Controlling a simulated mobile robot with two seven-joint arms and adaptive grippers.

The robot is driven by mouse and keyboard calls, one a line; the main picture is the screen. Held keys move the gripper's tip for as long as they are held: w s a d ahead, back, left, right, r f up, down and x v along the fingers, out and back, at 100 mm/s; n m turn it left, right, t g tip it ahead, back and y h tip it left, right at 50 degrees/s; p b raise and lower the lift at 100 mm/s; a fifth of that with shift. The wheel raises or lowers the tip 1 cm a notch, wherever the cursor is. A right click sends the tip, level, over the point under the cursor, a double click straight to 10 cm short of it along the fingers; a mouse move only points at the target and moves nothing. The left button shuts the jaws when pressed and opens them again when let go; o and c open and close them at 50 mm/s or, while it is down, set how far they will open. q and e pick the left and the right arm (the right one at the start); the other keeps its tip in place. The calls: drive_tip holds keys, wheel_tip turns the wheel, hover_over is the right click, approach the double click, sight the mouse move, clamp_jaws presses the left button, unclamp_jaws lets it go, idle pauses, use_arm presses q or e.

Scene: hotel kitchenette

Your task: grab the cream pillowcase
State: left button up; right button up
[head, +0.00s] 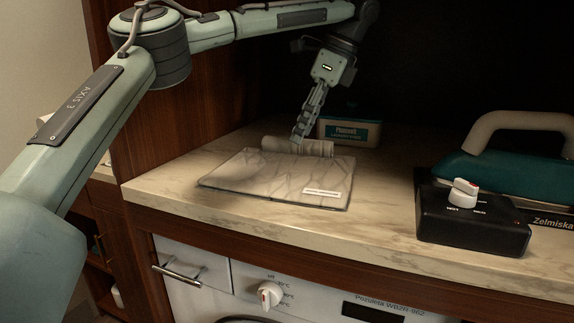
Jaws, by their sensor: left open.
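A rolled cream cloth, which looks like the cream pillowcase (318,148), lies on the marble counter just behind a flat patterned sheet. My left gripper (297,141) comes down from above with its fingers at the middle of the roll. The fingers show nearly edge-on and hide part of the roll. The gripper is open; whether a finger touches the cloth cannot be told. My right gripper is not in view.
The flat grey patterned piece (265,180) with a white label lies in front of the roll. A white and teal box (350,131) stands behind. A teal iron (510,170) and a black dial box (470,222) stand at right. The marble counter (385,185) is clear between. A washing machine (210,300) is below.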

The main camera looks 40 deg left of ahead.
use_arm(q)
drive_tip(key=shift+x, duration=1.2)
drive_tip(key=shift+w+r, duration=0.1)
clamp_jaws()
